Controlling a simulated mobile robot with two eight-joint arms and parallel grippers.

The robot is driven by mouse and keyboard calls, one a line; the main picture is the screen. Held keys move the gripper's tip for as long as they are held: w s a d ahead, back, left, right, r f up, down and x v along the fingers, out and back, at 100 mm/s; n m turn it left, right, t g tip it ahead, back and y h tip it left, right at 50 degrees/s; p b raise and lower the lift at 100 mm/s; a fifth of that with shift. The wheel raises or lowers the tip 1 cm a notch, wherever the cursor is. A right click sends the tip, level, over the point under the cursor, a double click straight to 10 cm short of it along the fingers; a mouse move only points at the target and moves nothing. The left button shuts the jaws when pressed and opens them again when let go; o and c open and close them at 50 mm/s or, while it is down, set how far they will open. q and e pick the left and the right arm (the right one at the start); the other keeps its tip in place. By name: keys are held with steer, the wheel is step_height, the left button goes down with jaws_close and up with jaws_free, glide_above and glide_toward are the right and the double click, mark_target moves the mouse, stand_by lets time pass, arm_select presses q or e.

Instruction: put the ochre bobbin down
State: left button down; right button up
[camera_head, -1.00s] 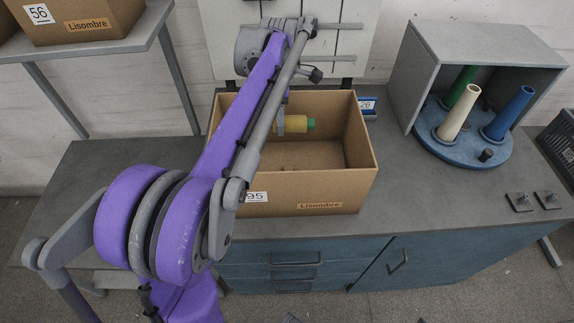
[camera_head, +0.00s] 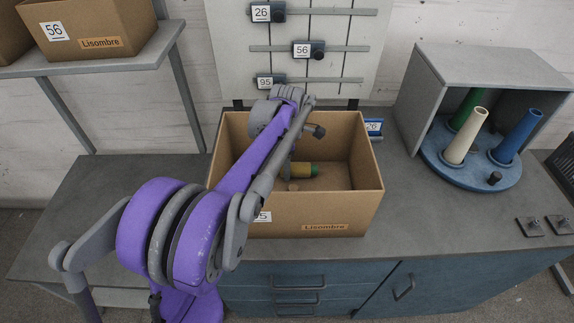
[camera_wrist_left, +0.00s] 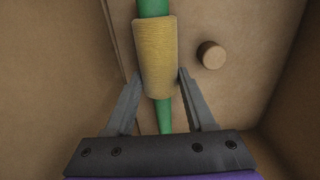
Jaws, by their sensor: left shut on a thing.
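The ochre bobbin (camera_head: 301,170) is a yellow wound cylinder on a green core, lying sideways inside the cardboard box labelled Lisombre (camera_head: 372,195). In the left wrist view the ochre bobbin (camera_wrist_left: 155,62) is between the fingers of my left gripper (camera_wrist_left: 160,84), which is shut on it. The green core sticks out at both ends. The bobbin is low in the box; whether it touches the floor I cannot tell. My left arm hides part of the box and the gripper in the head view. My right gripper is not in view.
A small brown round piece (camera_wrist_left: 211,55) lies in the box beside the bobbin. A blue turntable (camera_head: 470,176) with cream, blue and green cones stands at the right under a grey hood. The counter (camera_head: 110,190) left of the box is clear.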

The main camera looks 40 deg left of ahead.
arm_select(q)
steer(key=shift+f, duration=0.1)
steer(key=c, duration=0.7)
jaws_free()
steer(key=shift+f, duration=0.1)
steer(key=o, duration=0.5)
steer(key=shift+c, duration=0.2)
step_height(320, 180, up, 12)
steer(key=p, duration=0.1)
steer(key=shift+r, duration=0.25)
